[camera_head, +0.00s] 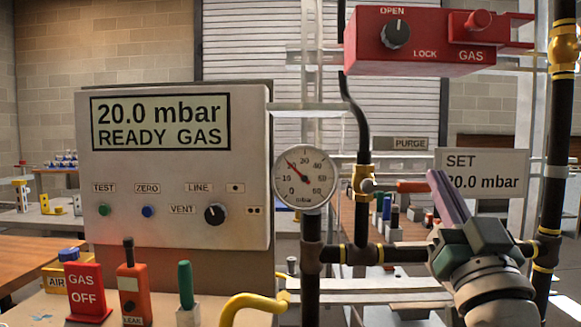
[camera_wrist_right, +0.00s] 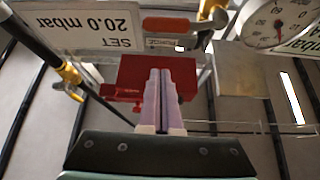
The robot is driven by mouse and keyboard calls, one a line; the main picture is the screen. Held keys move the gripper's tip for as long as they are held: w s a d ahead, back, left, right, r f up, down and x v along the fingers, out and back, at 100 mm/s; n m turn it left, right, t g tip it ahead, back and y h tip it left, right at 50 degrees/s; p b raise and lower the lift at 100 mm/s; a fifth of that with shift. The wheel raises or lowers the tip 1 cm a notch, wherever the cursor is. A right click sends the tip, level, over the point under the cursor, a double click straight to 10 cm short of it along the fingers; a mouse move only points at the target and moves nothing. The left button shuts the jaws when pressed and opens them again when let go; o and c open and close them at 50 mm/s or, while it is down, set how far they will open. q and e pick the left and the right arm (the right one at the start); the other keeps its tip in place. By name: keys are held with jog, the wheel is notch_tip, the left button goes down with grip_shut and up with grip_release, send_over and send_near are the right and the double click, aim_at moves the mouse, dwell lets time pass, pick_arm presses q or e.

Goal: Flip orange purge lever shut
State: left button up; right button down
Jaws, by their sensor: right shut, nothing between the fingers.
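The orange purge lever (camera_head: 412,187) sticks out sideways to the right from the brass purge valve (camera_head: 363,184) on the black vertical pipe, below the PURGE label (camera_head: 410,143). In the right wrist view the lever (camera_wrist_right: 166,24) lies near the top, with a grey label behind it. My right gripper (camera_head: 437,178) is just right of the lever's free end in the head view, its pale purple fingers pressed together and empty. In the wrist view the closed fingertips (camera_wrist_right: 160,76) point toward the lever, with a visible gap in the picture. My left gripper is not in view.
The pressure gauge (camera_head: 304,179) is left of the valve and the SET sign (camera_head: 483,174) is behind my gripper. The red GAS lock box (camera_head: 430,45) is above. Black pipes run below and at right. The grey control panel (camera_head: 170,165) stands at left.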

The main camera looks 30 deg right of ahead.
jog(key=v, duration=0.5)
jog(key=shift+d+b, duration=0.1)
jog(key=shift+b, duration=0.25)
